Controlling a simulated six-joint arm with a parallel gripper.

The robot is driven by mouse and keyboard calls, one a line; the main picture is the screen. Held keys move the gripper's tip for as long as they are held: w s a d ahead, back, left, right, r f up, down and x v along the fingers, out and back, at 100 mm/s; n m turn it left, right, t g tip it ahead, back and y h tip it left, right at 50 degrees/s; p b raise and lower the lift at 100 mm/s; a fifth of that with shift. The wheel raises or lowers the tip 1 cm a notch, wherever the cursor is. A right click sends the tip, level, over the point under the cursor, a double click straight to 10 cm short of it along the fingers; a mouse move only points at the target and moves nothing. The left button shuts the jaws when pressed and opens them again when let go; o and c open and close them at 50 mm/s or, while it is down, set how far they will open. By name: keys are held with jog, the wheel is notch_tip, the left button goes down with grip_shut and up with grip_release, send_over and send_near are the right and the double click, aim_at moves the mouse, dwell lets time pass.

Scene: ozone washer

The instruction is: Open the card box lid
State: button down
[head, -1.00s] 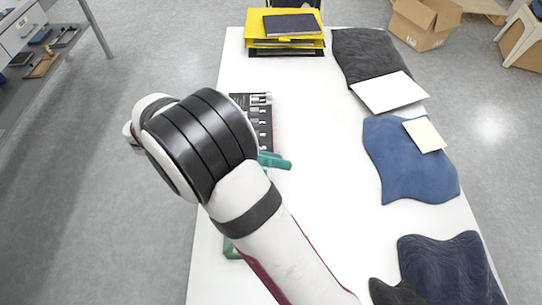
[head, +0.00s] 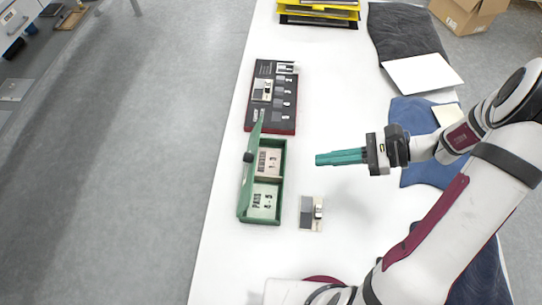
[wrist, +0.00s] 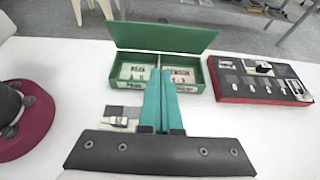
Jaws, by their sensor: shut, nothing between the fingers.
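The green card box (head: 283,186) stands on the white table, left of my gripper in the head view. Its lid (head: 249,170) stands raised along the box's left side, leaving the inside exposed. In the wrist view the lid (wrist: 165,37) rises behind the box (wrist: 203,96). Two compartments hold light cards with dark print (head: 264,201). My gripper (head: 318,160) has teal fingers closed together, empty, to the right of the box and apart from it. In the wrist view the fingers (wrist: 161,75) overlap the middle of the box's near side.
A dark board with a red edge and small pieces (head: 272,97) lies behind the box. A small grey and beige card piece (head: 312,213) lies to its right. Yellow trays (head: 318,12) stand at the back, and cloths with a white sheet (head: 422,73) lie at right.

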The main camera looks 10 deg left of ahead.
aim_at(247, 156)
jog(key=a+r+x, duration=0.1)
jog(key=r+x, duration=0.1)
jog(key=x, duration=1)
jog(key=shift+a+r, duration=0.2)
jog(key=shift+r, duration=0.15)
jog(key=shift+s, duration=0.1)
jog(key=shift+a+r+h, duration=0.55)
jog(key=shift+a+h, duration=0.3)
jog(key=shift+h, duration=0.05)
jog(key=shift+a+r+h, duration=0.2)
jog(key=shift+a+h, duration=0.35)
jog(key=shift+h, duration=0.05)
jog(key=shift+a+r+h, duration=0.2)
jog(key=shift+a+h, duration=0.35)
jog(key=shift+h, duration=0.05)
jog(key=shift+a+r, duration=0.1)
jog(key=shift+a, duration=0.6)
